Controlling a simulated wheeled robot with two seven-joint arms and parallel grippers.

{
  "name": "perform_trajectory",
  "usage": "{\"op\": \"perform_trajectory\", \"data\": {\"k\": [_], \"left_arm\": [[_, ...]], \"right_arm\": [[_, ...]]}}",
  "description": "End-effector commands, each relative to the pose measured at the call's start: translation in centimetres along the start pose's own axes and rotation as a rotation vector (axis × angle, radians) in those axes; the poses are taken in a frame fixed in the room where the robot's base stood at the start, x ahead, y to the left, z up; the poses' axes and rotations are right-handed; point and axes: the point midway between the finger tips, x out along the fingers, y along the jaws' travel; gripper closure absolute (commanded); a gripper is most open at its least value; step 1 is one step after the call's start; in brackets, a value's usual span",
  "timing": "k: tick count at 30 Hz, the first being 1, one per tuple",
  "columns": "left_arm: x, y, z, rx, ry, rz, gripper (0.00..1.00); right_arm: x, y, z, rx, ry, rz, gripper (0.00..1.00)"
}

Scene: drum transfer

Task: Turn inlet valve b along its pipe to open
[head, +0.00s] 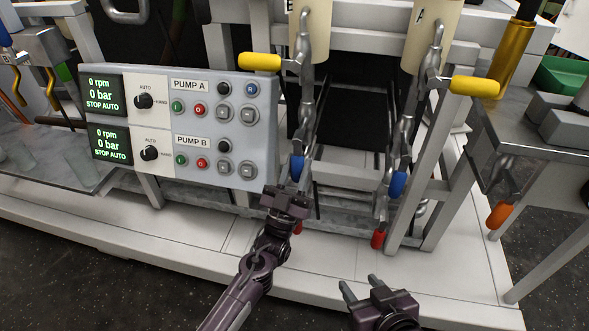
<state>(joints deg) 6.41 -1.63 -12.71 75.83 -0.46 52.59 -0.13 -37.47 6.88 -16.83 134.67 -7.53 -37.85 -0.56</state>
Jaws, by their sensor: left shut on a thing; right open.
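Two metal pipes run down from cream cylinders; the left cylinder carries a partly cut-off letter that looks like B (307,30), the right one A (425,30). On the left pipe (306,95), a valve's blue handle (296,165) hangs down, roughly along the pipe. My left gripper (295,182) is shut on the lower end of this blue handle and hides part of it. A red handle (298,228) shows partly behind my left gripper. No readable label marks which valve is the inlet. My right gripper (361,285) is open and empty, low at the front.
The left pipe's yellow handle (260,62) sticks out left; the right pipe's yellow handle (474,86) sticks out right. The right pipe also has blue (398,184) and red (378,239) handles. The pump panel (215,130) stands close left. A frame post (419,190) stands right.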

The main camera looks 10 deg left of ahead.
Motion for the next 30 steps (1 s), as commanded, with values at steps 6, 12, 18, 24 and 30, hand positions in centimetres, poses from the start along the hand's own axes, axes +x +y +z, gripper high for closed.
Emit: {"op": "perform_trajectory", "data": {"k": [6,12,18,24,30], "left_arm": [[-0.09,0.16,0.09,-0.013,0.0,-0.009,1.0],[-0.07,0.21,0.07,-0.015,0.0,-0.008,1.0],[-0.05,0.21,0.06,-0.015,0.001,-0.008,0.58],[-0.01,0.15,0.03,-0.012,0.002,-0.008,0.51],[-0.53,0.12,0.06,-0.01,0.001,-0.008,0.51]], "right_arm": [[0.03,0.06,-0.76,-0.001,0.034,0.001,0.53],[0.03,0.07,-0.77,-0.001,0.034,0.002,0.53],[0.03,0.07,-0.75,-0.002,0.033,0.002,0.53],[0.03,0.08,-0.74,-0.002,0.032,0.002,0.53],[0.01,0.08,-0.74,-0.002,0.031,0.002,0.53]]}}
